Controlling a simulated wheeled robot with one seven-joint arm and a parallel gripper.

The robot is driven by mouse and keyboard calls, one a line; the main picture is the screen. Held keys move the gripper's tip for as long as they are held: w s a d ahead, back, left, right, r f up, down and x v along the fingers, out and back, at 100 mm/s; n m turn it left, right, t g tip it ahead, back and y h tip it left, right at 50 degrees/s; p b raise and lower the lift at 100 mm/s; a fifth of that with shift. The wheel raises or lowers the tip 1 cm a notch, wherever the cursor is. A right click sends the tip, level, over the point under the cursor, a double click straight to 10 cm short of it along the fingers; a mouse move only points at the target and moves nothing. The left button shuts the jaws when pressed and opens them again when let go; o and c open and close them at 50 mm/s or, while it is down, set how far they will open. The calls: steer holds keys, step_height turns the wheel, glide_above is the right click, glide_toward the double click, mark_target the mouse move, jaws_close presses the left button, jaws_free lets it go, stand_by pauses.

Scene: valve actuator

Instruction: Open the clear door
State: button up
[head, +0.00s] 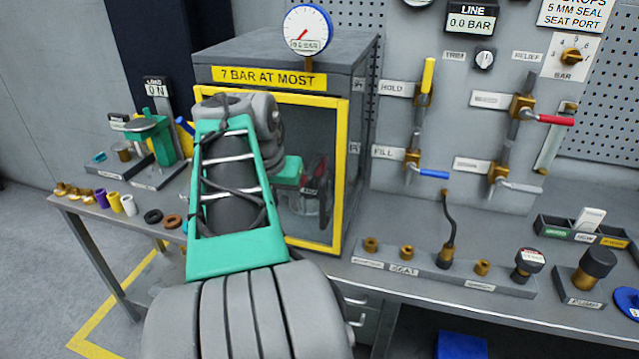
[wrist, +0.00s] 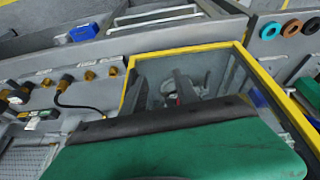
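The clear door with its yellow frame (head: 342,170) is on the front of the grey cabinet (head: 362,80). My arm covers its left and middle parts in the head view. The yellow frame also shows in the wrist view (wrist: 190,49). I cannot tell whether the door is fully shut. A blue handle-like piece (head: 185,126) shows at the frame's left, and a blue piece is in the wrist view (wrist: 257,97). My gripper's green housing (head: 288,170) is in front of the door and fills the lower wrist view (wrist: 190,150).
Dark parts, some red, show in the door area. A gauge (head: 306,30) stands on the cabinet. Valve handles, one blue (head: 433,174) and one red (head: 555,120), are on the panel at right. A seat rack (head: 440,270) lies right of the cabinet; rings and small parts lie left.

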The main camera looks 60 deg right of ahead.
mark_target(325, 200)
steer(key=s+d+r+m, duration=0.1)
steer(key=s, duration=0.1)
steer(key=s+d+r+m, duration=0.1)
steer(key=s+d, duration=0.1)
steer(key=s+d+r+m, duration=0.1)
steer(key=s+d, duration=0.1)
steer(key=shift+s+r+g, duration=0.1)
steer(key=shift+r+g, duration=0.2)
steer(key=shift+g, duration=0.1)
steer(key=x, duration=0.7)
steer(key=shift+d+f, duration=0.2)
steer(key=shift+f, duration=0.2)
steer(key=shift+c, duration=0.2)
jaws_close()
